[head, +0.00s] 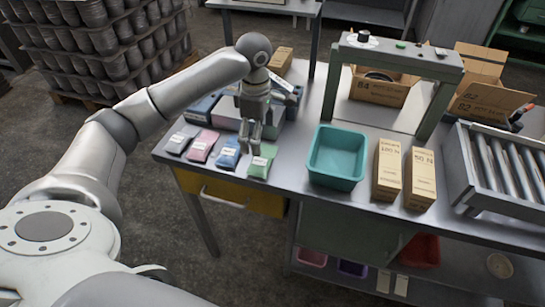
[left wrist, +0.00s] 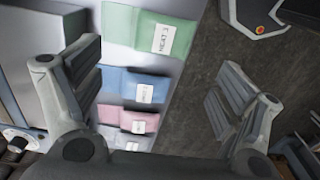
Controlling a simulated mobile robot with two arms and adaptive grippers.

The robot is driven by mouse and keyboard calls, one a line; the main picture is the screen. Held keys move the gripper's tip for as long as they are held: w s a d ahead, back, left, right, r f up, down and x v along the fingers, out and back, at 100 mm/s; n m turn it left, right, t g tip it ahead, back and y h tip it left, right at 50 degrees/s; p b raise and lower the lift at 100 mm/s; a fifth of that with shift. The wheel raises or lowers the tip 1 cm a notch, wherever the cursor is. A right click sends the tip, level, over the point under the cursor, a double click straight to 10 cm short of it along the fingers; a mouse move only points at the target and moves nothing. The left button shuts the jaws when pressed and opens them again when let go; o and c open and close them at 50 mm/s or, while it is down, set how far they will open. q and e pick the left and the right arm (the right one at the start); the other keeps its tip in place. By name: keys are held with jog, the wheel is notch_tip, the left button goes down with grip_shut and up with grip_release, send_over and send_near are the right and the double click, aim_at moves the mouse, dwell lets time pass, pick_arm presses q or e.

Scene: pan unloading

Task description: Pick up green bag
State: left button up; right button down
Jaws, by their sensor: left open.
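The green bag (head: 262,162) lies flat on the metal table, rightmost in a row of small bags near the front edge. It has a white label and shows at the top of the left wrist view (left wrist: 133,27). My left gripper (head: 249,140) points down over the table, just above and behind the green and blue bags. In the left wrist view its two fingers (left wrist: 155,100) are spread wide with nothing between them. The blue bag (head: 229,154), pink bag (head: 203,144) and a grey-blue bag (head: 178,143) lie to the left. My right gripper is not in view.
A teal bin (head: 337,157) stands right of the green bag, with two tall cardboard boxes (head: 388,170) beyond it. Blue and grey boxes (head: 203,109) sit behind the bags. A metal frame (head: 398,57) stands over the table's rear. The front edge is close to the bags.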

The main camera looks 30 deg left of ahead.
aim_at(258, 161)
pick_arm(q)
jog(key=f, duration=0.2)
jog(key=s+f, duration=0.1)
jog(key=shift+s+a+f, duration=0.1)
jog(key=shift+f, duration=0.3)
jog(key=f, duration=0.1)
jog(key=f+p, duration=0.1)
jog(key=f, duration=0.2)
jog(key=shift+w+f+p, duration=0.2)
jog(key=shift+w+p, duration=0.1)
jog(key=shift+p, duration=0.05)
jog(key=shift+f, duration=0.5)
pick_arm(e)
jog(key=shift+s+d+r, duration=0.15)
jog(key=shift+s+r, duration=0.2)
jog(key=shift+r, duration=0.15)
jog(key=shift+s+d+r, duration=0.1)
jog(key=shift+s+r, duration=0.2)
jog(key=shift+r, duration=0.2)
pick_arm(q)
jog(key=c, duration=1.1)
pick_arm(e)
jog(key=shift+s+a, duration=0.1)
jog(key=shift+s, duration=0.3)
